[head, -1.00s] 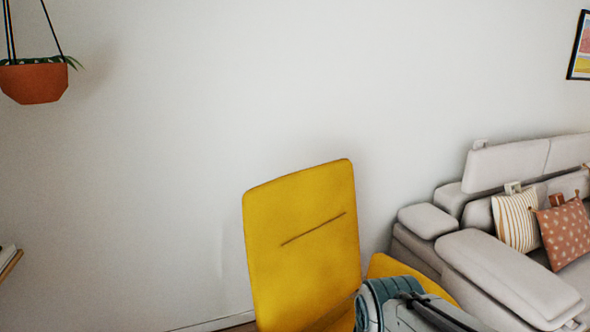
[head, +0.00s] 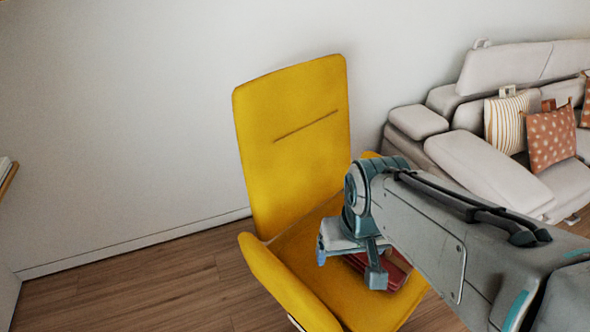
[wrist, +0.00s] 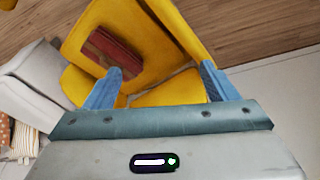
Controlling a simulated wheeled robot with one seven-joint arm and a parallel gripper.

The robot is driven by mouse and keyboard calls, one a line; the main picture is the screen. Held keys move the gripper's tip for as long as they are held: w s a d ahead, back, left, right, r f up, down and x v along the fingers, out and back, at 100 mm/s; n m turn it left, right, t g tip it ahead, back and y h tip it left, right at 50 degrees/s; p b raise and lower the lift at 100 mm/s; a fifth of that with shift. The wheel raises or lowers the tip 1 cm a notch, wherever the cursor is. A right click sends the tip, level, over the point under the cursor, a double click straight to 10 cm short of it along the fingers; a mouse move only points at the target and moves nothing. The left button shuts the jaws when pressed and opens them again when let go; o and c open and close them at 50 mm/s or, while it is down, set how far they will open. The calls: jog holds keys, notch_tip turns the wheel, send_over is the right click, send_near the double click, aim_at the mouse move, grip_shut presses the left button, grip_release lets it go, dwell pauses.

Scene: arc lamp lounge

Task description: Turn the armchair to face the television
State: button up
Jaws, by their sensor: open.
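The yellow armchair (head: 293,140) stands in the middle of the head view, its tall backrest near the wall and its seat and left armrest toward me. A dark red flat item (head: 397,270) lies on the seat, partly behind my gripper (head: 349,268). In the wrist view, my gripper (wrist: 160,82) has its blue fingers spread wide, with yellow parts of the armchair (wrist: 165,68) beyond and between them. Whether a finger touches the chair I cannot tell. The red item also shows in the wrist view (wrist: 112,48). No television is in view.
A light grey sofa (head: 490,165) with a striped cushion (head: 507,124) and a spotted cushion (head: 551,138) stands at the right, close to the chair. The wall is behind the chair. The wooden floor (head: 150,285) at the left is clear. A shelf edge (head: 8,178) shows at far left.

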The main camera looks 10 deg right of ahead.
aim_at(306, 303)
jog(key=w+a+f+n+b, duration=0.1)
jog(key=w+f+b, duration=0.3)
jog(key=f+b, duration=0.6)
jog(key=w+a+f+n+g+b, duration=0.1)
jog(key=w+f+n+b, duration=0.2)
jog(key=f+b, duration=0.7)
jog(key=w+a+f+n+h+b, duration=0.1)
jog(key=w+f+b, duration=0.5)
jog(key=f, duration=1.8)
jog(key=shift+a+f+n+g+b, duration=0.25)
jog(key=shift+n+b, duration=0.3)
jog(key=shift+b, duration=0.6)
jog(key=shift+a+f+n+g+b, duration=0.15)
jog(key=shift+a+n+b, duration=0.3)
jog(key=shift+b, duration=0.65)
jog(key=shift+d+r, duration=0.1)
jog(key=c, duration=1.4)
